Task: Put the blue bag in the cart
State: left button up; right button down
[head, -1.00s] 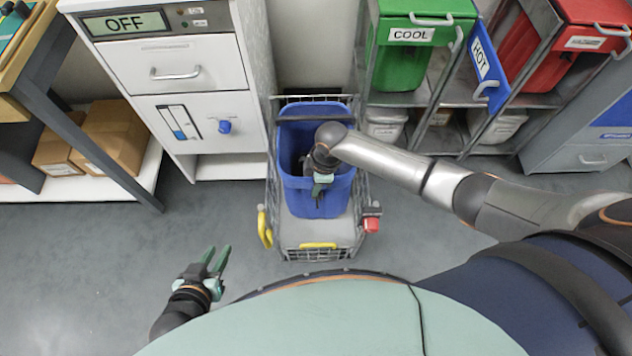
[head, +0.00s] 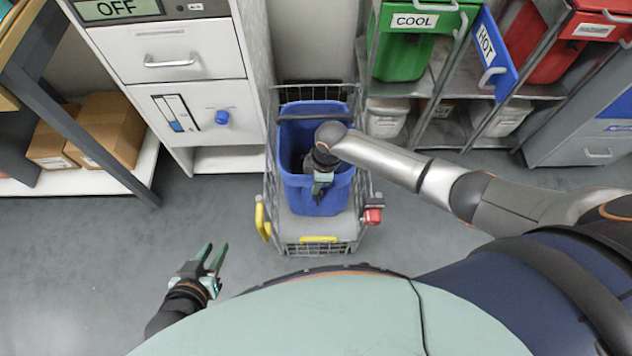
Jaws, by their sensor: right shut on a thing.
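The blue bag (head: 316,200), open at the top, is inside the wire cart (head: 306,248), upright between its side walls. My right gripper (head: 322,188) reaches in from the right and is shut on the near rim of the blue bag. My wrist hides part of the bag's opening, and the bag's underside is hidden. My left gripper (head: 214,252) is open and empty above the floor, left of the cart and nearer to me.
A white cabinet (head: 196,105) with a blue knob stands left of the cart. A metal rack (head: 430,85) with green (head: 402,55) and red (head: 528,45) bins stands to the right. Cardboard boxes (head: 110,125) lie on a low shelf at left. Floor left of the cart is clear.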

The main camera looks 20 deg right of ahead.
jog(key=shift+w+f, duration=0.1)
jog(key=shift+f, duration=0.25)
jog(key=c, duration=0.9)
grip_release()
jog(key=shift+s+f, duration=0.1)
jog(key=shift+s, duration=0.1)
jog(key=r+p, duration=0.1)
jog(key=r, duration=0.2)
jog(key=d+r+p, duration=0.1)
jog(key=r, duration=0.3)
jog(key=r+p, duration=0.1)
jog(key=r, duration=0.3)
jog(key=shift+s+d+r+p, duration=0.1)
jog(key=shift+d+r+p, duration=0.1)
jog(key=shift+d+p, duration=0.15)
jog(key=shift+r, duration=0.6)
